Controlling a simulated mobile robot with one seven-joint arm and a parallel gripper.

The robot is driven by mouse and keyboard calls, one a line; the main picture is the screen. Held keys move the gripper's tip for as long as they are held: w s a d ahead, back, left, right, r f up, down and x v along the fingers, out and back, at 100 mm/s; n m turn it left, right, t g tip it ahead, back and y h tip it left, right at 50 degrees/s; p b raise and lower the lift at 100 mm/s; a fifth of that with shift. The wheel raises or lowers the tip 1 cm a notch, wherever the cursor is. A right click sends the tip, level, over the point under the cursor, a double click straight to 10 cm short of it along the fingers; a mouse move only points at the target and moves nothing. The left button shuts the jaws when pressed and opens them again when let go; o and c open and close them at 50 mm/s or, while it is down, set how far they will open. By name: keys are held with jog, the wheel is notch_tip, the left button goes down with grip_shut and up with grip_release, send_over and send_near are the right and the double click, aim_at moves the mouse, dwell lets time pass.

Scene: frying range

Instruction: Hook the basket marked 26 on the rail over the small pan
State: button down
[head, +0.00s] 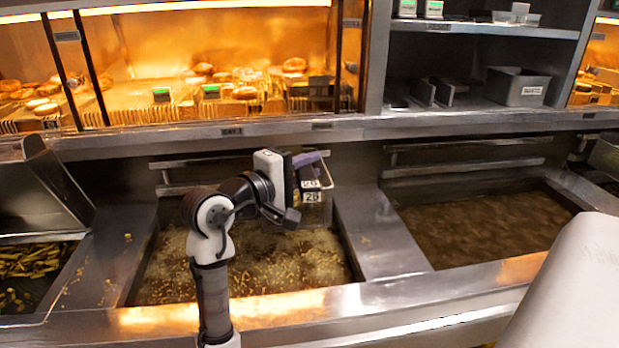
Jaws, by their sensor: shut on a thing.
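The basket marked 26 (319,213) is a small wire basket with white number labels and a purple handle (305,159). It hangs upright at the back right of the middle pan (245,262), which holds bubbling oil with floating bits. My gripper (294,186) is at the basket's left side, shut on its handle; the fingertips are mostly hidden. A rail (200,162) runs along the back wall of the middle pan. Whether the basket touches this rail is hidden. Another rail (465,166) runs behind the right pan (485,226), which holds still, brown oil. I cannot tell which pan is the small one.
A metal divider (378,232) separates the two pans. A tray of fries (30,270) stands at the far left. A heated display with buns (240,85) and a shelf with a grey bin (517,87) are above. A pale surface (575,300) fills the lower right.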

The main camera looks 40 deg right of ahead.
jog(key=shift+w+d, duration=0.35)
jog(key=shift+w, duration=0.2)
jog(key=shift+f+b, duration=0.6)
jog(key=shift+f, duration=1.05)
jog(key=c, duration=1.2)
grip_release()
jog(key=shift+f, duration=0.1)
jog(key=shift+o, duration=0.2)
jog(key=shift+a, duration=0.1)
jog(key=s+a+b, duration=0.1)
jog(key=a+b, duration=0.3)
jog(key=a, duration=0.9)
jog(key=shift+a+r, duration=0.25)
jog(key=shift+a, duration=0.05)
